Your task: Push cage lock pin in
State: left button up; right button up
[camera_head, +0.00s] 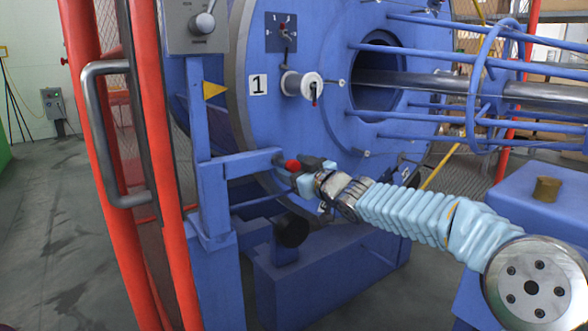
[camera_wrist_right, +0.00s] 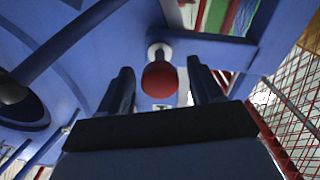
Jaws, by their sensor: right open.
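The cage lock pin shows as a red knob (camera_head: 292,165) at the end of the blue bracket (camera_head: 240,163) beside the big blue disc. In the right wrist view the red knob (camera_wrist_right: 160,76) sits on a short pale collar against blue metal. My right gripper (camera_head: 303,171) is open at the knob, coming in from the right. In the wrist view the knob appears between its two dark fingers, with gaps on both sides. I cannot tell whether anything touches it. My left gripper is out of view.
The blue disc (camera_head: 310,140) marked 1 stands behind my gripper, with a white spool (camera_head: 303,85) on it. Blue rods and a steel shaft (camera_head: 430,84) run right above my arm. Red door posts and a grey handle (camera_head: 97,130) stand left.

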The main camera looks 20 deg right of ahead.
aim_at(286, 163)
grip_shut()
jog(key=shift+p+x, duration=0.6)
jog(key=shift+x, duration=1)
jog(key=shift+r, duration=0.1)
grip_release()
jog(key=shift+w, duration=0.1)
